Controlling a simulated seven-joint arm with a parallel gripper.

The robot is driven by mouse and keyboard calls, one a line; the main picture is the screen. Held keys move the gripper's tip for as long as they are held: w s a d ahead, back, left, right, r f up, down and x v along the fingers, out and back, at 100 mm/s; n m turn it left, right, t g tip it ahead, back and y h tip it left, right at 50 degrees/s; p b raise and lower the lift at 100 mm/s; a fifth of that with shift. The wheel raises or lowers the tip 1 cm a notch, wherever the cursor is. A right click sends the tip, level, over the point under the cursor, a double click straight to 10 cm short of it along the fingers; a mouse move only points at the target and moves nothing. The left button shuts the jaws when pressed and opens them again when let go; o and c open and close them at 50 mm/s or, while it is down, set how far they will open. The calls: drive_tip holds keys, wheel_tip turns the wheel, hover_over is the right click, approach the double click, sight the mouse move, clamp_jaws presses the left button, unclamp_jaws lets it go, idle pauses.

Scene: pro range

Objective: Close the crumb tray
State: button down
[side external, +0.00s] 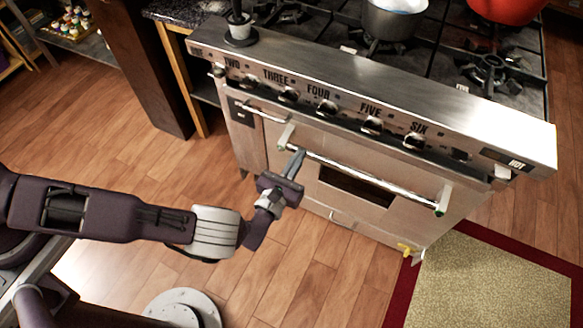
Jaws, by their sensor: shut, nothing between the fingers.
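The steel range (300,150) stands in the upper right, its front facing me. A low panel with a small bar handle (342,218) runs along the bottom of its front, below the oven door. It looks like the crumb tray; I cannot tell how far it stands out. My gripper (295,160) is shut and empty. Its fingers point up at the range front, close to the left end of the long oven door handle (365,178). I cannot tell whether they touch it. The low panel is to the right of and below the fingertips.
A row of knobs (326,108) lines the range's upper front. A pot (394,18) and a red pan (506,8) sit on top. A beige rug with a red border (500,285) lies at right. Wood floor (290,265) is clear before the range.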

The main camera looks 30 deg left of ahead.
drive_tip(key=s, duration=0.4)
drive_tip(key=n+g, duration=0.3)
drive_tip(key=n, duration=1.5)
approach(313, 124)
drive_tip(key=x, duration=0.5)
drive_tip(key=shift+w+f, duration=0.3)
drive_tip(key=shift+f, duration=0.15)
drive_tip(key=shift+w, duration=0.45)
drive_tip(key=w, duration=0.3)
drive_tip(key=shift+s, duration=0.25)
